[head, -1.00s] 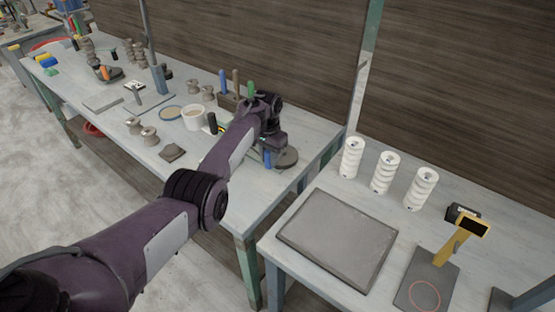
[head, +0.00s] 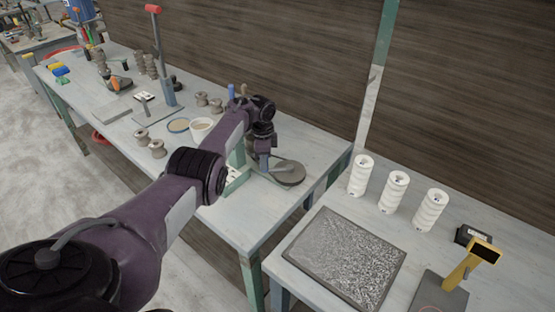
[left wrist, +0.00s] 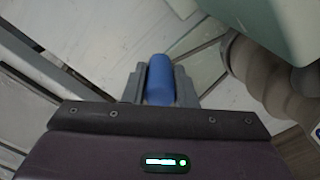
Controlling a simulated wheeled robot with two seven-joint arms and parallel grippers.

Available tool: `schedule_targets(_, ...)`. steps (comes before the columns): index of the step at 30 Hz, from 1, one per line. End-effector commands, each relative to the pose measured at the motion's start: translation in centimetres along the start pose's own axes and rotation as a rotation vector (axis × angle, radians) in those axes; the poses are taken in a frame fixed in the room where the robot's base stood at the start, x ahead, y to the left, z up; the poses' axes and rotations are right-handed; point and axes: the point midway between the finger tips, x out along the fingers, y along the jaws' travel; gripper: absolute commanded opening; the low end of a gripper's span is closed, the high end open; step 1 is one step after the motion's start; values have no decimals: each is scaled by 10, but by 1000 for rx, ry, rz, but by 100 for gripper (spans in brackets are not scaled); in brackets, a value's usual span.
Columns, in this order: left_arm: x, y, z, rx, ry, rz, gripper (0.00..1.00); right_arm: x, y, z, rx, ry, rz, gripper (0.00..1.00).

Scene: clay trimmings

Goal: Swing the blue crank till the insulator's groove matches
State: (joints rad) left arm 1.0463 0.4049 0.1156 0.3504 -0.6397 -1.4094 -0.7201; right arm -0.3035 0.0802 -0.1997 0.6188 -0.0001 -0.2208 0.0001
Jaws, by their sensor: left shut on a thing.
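My left gripper (head: 262,162) is over the front right part of the long workbench, beside a round grey disc (head: 289,173). In the left wrist view my left gripper (left wrist: 160,84) is shut on the blue crank handle (left wrist: 160,80), which sits between its two fingers. A ridged grey-brown insulator (left wrist: 262,78) stands to the right of the handle there, apart from the fingers, partly cut by a pale green part. Its groove match cannot be told. In the head view my gripper hides the handle. My right gripper is not in view.
On the right table stand three white ridged insulators (head: 396,192), a grey slab (head: 345,258) and a yellow stand (head: 461,271). A red-topped post (head: 158,50) rises behind.

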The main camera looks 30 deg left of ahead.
Motion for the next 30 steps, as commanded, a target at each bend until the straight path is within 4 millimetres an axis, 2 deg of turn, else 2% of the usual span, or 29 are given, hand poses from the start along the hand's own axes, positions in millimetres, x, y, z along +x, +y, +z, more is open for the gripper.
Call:
schedule_targets(3,-1,-1,6,47,2,-2,0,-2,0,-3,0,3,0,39)
schedule_targets(9,0,-2,10,34,3,-3,0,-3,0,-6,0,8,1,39)
schedule_targets(27,-1,-3,10,28,4,-5,0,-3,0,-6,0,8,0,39)
schedule_targets(28,-1,-3,10,28,4,-5,28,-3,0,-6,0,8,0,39)
schedule_targets(30,-1,-2,10,29,3,-4,37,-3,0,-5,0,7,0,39)
